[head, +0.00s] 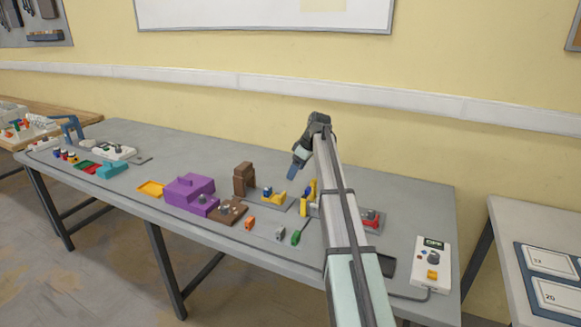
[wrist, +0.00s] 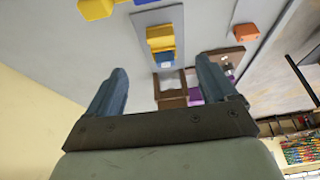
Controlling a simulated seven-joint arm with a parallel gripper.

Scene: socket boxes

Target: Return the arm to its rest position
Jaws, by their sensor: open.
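My gripper (head: 292,172) is above the back part of the grey table (head: 330,245) in the head view, with its fingers pointing down and left. In the wrist view my gripper (wrist: 165,85) has its two blue-grey fingers spread apart, with nothing held between them. Beyond the fingers the wrist view shows a yellow and blue piece (wrist: 160,40) on a grey plate, and a brown block (wrist: 172,100). My arm reaches in from the lower right of the head view and hides part of the table.
A purple box (head: 188,192), a brown block (head: 243,178) and several small coloured pieces stand around the table's middle. A teal piece (head: 111,171) lies at the left. The table's left middle is mostly free.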

